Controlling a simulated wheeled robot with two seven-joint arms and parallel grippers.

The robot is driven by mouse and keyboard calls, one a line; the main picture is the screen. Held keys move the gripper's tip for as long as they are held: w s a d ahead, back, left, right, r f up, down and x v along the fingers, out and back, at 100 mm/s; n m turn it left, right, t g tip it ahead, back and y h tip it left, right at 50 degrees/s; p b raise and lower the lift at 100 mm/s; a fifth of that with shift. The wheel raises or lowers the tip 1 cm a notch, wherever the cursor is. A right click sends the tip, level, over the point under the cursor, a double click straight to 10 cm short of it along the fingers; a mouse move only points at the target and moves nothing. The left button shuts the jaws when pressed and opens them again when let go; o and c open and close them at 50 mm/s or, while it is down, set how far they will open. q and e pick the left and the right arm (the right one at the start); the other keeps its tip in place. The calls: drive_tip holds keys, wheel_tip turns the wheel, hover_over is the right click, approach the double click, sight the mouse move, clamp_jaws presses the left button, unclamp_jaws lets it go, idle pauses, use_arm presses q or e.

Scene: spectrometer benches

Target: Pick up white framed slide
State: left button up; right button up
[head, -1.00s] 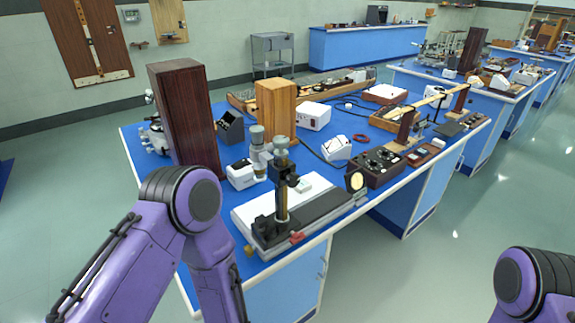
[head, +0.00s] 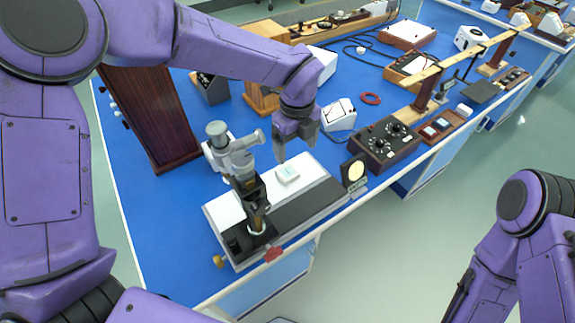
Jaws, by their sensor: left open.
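A small flat white piece (head: 287,174) with a pale greenish centre lies on the white board (head: 312,168) beside the microscope-like stand; it looks like the white framed slide. My left gripper (head: 296,147) reaches in from the left and points down, open and empty. It appears just behind and above the slide, and its height over the board is hard to judge. The slide is not covered by the fingers. My right arm shows at the lower right, but its gripper is out of view.
The upright microscope stand (head: 248,190) is close to the left of the slide. A round lens on a stand (head: 354,172) and a brown dial box (head: 384,144) are to the right. A white meter (head: 338,114) stands behind. A dark wooden box (head: 150,118) is at left.

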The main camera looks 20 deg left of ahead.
sight(289, 174)
use_arm(q)
drive_tip(key=f, duration=0.3)
drive_tip(key=shift+s+p, duration=0.35)
drive_tip(key=f, duration=0.2)
drive_tip(key=a+f+p, duration=0.1)
drive_tip(key=f, duration=0.1)
drive_tip(key=f+p, duration=0.1)
drive_tip(key=f, duration=0.1)
drive_tip(key=shift+w+a+f, duration=0.1)
drive_tip(key=shift+a, duration=0.15)
drive_tip(key=shift+d+f, duration=0.1)
drive_tip(key=shift+f, duration=0.15)
drive_tip(key=c, duration=1.1)
use_arm(e)
drive_tip(key=r, duration=0.3)
drive_tip(key=shift+s+d+r, duration=0.15)
drive_tip(key=shift+s, duration=0.1)
